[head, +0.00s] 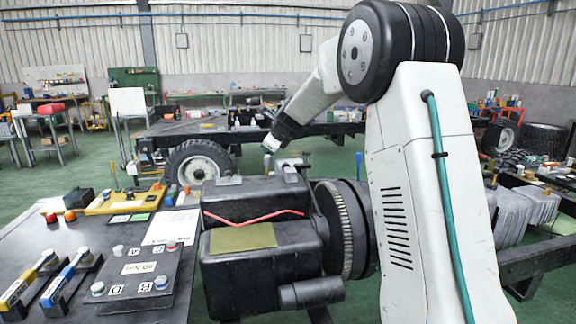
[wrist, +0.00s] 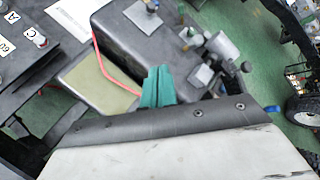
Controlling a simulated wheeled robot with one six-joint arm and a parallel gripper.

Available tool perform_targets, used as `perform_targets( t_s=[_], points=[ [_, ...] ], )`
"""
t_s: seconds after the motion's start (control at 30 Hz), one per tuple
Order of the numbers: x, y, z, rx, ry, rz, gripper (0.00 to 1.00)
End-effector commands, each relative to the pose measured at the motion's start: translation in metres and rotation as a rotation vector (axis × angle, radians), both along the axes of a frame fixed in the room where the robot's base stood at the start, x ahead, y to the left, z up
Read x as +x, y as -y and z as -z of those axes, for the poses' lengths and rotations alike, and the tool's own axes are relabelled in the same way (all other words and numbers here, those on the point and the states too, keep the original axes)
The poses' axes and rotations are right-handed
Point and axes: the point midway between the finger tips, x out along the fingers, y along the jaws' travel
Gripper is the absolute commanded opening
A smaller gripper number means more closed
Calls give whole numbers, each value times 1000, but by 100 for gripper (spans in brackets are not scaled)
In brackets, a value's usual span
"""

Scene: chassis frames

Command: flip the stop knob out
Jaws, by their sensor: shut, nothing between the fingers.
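My gripper (head: 269,144) hangs above the far side of the black engine-like unit (head: 262,262) in the head view. In the wrist view its teal fingers (wrist: 157,88) are together and empty, over the unit near its red wire (wrist: 103,66).
A dark panel (head: 136,268) with several small knobs and letter labels lies left of the unit on a dark bench (head: 60,232). A truck chassis with a wheel (head: 199,166) stands farther back on green floor.

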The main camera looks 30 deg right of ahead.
Motion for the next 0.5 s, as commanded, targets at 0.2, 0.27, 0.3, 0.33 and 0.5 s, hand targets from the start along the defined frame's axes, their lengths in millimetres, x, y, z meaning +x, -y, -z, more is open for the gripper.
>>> perform_targets(
  t_s=[0.2, 0.27, 0.3, 0.33, 0.5],
  points=[
    [78, 102, 65, 337, 133, 459, 0],
    [89, 123, 78, 404, 167, 548, 0],
    [94, 134, 86, 443, 187, 598, 0],
    [98, 141, 91, 466, 199, 628, 0],
    [105, 163, 107, 543, 241, 725, 0]
  ],
)
